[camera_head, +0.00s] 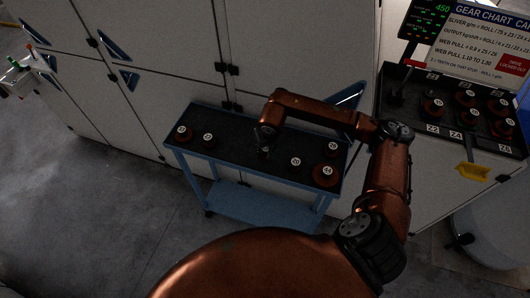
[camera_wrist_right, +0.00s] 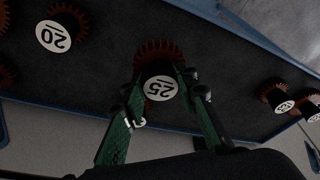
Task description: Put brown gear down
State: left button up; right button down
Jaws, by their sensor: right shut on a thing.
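My right gripper (camera_head: 264,138) is over the dark top of the blue cart (camera_head: 232,128), between the gears there. In the right wrist view my gripper (camera_wrist_right: 160,100) is shut on the hub of a brown gear (camera_wrist_right: 155,48) whose pale label reads 25 upside down. The gear's toothed rim shows beyond the fingertips. I cannot tell whether it touches the cart top. In the head view the held gear is mostly hidden by the gripper. My left gripper is not in view.
Two gears (camera_head: 208,139) stand on the cart's left part and several (camera_head: 295,162) on its right. The wrist view shows a gear labelled 20 (camera_wrist_right: 66,22) nearby. At the right, more gears (camera_head: 432,106) sit on a dark panel below a gear chart (camera_head: 485,45). Pale cabinets stand behind.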

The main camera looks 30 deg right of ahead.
aim_at(265, 154)
notch_tip(265, 154, down, 3)
jog(key=shift+w+a+f+p, duration=0.1)
jog(key=shift+w+a+p, duration=0.05)
jog(key=shift+p, duration=0.55)
jog(key=shift+f, duration=0.15)
jog(key=shift+f+b, duration=0.2)
jog(key=shift+b, duration=0.1)
jog(key=c, duration=1.5)
grip_release()
jog(key=shift+r, duration=0.15)
